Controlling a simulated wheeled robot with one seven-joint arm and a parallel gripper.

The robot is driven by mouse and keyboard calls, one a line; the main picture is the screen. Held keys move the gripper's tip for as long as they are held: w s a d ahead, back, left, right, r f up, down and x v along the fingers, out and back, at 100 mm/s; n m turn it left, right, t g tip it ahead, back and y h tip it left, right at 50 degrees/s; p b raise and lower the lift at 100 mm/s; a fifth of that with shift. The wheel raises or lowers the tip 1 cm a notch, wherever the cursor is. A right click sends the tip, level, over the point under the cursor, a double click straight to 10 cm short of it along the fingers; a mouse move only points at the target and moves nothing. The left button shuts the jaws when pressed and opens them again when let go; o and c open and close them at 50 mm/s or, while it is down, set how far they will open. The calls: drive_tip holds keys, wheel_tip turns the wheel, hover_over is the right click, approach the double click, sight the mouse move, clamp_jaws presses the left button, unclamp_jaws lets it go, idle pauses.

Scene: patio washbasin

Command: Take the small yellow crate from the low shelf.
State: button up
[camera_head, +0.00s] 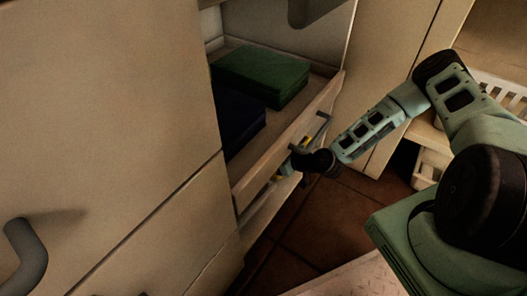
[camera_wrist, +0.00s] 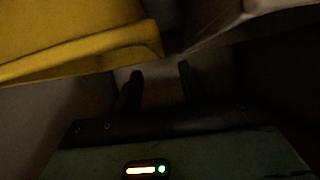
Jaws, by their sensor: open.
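A yellow thing with a straight lower edge, which looks like the small yellow crate (camera_wrist: 75,38), fills the upper left of the wrist view. Its full shape runs out of the picture. My gripper (camera_wrist: 160,72) is open, its two dark fingers apart with nothing visible between them. The fingertips are just below and right of the yellow edge; I cannot tell whether they touch it. In the head view my arm reaches down beside an open drawer front (camera_head: 290,140), and the fingers are hard to make out there. Small yellow patches show near my wrist, too small to identify.
The open drawer holds a green folded item (camera_head: 262,75) and a dark blue one (camera_head: 236,117). A cabinet front with a grey handle (camera_head: 25,255) stands at left. White slatted baskets (camera_head: 500,92) are at right. Tiled floor (camera_head: 330,215) lies below my arm.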

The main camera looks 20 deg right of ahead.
drive_tip(key=x, duration=0.2)
drive_tip(key=shift+w+a+f+b, duration=0.15)
drive_tip(key=shift+w+b, duration=0.05)
drive_tip(key=shift+b, duration=0.2)
drive_tip(key=b+x, duration=0.3)
drive_tip(key=x, duration=0.1)
drive_tip(key=shift+w+a+f+b, duration=0.1)
drive_tip(key=shift+w+a+b, duration=0.05)
drive_tip(key=shift+w+b, duration=0.15)
drive_tip(key=shift+w+a, duration=0.15)
drive_tip(key=shift+w, duration=0.1)
drive_tip(key=shift+c, duration=0.3)
